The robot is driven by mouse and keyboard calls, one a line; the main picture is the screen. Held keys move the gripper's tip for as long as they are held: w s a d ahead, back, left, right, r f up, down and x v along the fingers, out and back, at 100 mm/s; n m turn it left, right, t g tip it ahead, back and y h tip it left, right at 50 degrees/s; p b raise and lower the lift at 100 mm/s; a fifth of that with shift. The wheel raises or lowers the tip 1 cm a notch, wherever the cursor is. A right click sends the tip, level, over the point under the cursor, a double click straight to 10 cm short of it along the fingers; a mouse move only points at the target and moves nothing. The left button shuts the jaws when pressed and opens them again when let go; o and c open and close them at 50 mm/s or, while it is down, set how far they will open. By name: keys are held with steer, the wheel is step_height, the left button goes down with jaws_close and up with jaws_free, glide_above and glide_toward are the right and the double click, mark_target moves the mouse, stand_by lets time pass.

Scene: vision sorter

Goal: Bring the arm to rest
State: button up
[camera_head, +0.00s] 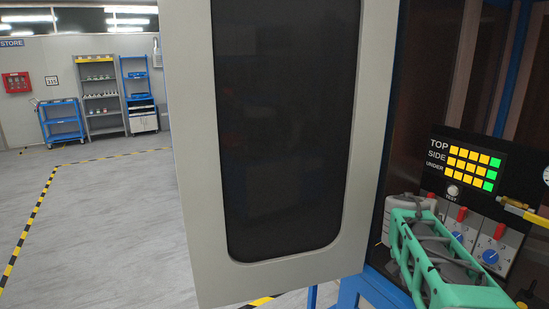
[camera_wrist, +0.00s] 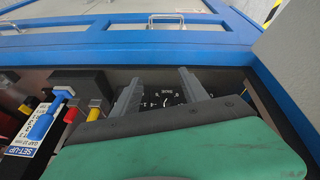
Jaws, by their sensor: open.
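My gripper (camera_wrist: 159,77) shows in the wrist view as two grey fingers set apart, with nothing held between them. Behind the gap is a dark panel with a small dial (camera_wrist: 166,99); I cannot tell whether the fingers touch it. In the head view my green arm reaches into the cabinet at the lower right, in front of the control panel. The fingertips cannot be made out there.
A grey cabinet door (camera_head: 185,160) with a dark window stands open at centre. The lamp panel (camera_head: 462,165) has yellow and green lights. A blue lever (camera_wrist: 45,122) is left of my fingers. A blue frame edge (camera_wrist: 130,43) runs close beyond them. Open floor (camera_head: 110,215) lies left.

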steer(key=s+a+f+n+g+y, duration=0.1)
steer(key=s+a+f+n+y, duration=0.2)
steer(key=s+a+f+n, duration=0.6)
steer(key=s+a+r+t, duration=0.2)
steer(key=s+a+r, duration=0.2)
steer(key=s+a, duration=0.3)
steer(key=a, duration=0.4)
steer(key=shift+s+a+r+n+t+y, duration=0.15)
steer(key=shift+s+r+n+t+y, duration=0.15)
steer(key=shift+t+y, duration=0.1)
stand_by(1.8)
